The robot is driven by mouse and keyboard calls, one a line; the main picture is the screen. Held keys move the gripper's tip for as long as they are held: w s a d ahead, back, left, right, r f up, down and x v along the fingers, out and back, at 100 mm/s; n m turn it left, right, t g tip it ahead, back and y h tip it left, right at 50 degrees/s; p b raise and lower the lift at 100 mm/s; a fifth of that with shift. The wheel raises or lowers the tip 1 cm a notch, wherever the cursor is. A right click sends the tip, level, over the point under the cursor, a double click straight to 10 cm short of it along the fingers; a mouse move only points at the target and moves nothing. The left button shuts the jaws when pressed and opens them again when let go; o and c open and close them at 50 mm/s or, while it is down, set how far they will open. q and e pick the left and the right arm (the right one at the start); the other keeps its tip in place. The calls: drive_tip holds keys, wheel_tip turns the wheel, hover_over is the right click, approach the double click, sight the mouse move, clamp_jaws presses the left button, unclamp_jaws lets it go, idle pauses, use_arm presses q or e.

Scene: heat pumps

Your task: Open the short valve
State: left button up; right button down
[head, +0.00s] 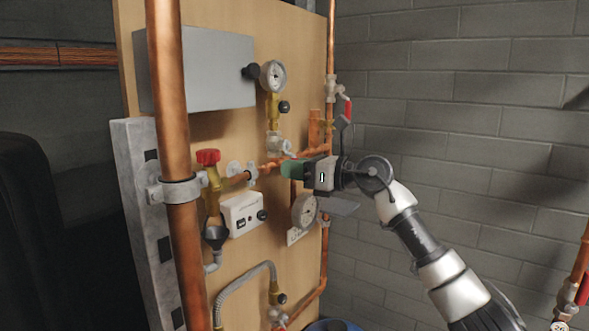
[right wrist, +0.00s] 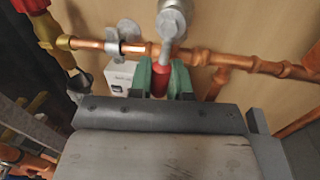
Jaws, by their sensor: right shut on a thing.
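My right gripper (head: 291,169) reaches in from the right to the wooden board's horizontal copper pipe. Its green fingertips are closed around the red handle (right wrist: 160,82) of a short valve, seen between them in the right wrist view. The grey metal valve part (right wrist: 173,22) rises behind the handle, in front of the copper pipe. In the head view the fingers hide the handle, and a pale valve body (head: 279,145) shows just above them. I cannot tell the valve's exact angle. My left gripper is not in view.
A thick vertical copper pipe (head: 174,130) stands in front of the board at left. A red-knobbed valve (head: 208,157), a white control box (head: 243,213) and a round gauge (head: 304,210) are close by. A red-levered valve (head: 348,110) is above right.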

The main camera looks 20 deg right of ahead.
drive_tip(key=shift+w+d+n+b, duration=0.15)
drive_tip(key=shift+d+n+b, duration=0.05)
drive_tip(key=shift+n+b, duration=0.25)
drive_tip(key=c, duration=1.1)
unclamp_jaws()
drive_tip(key=b+v, duration=0.4)
drive_tip(key=v, duration=0.6)
drive_tip(key=shift+s+d+r+b, duration=0.15)
drive_tip(key=shift+s+d+b, duration=0.1)
drive_tip(key=shift+d+b, duration=0.1)
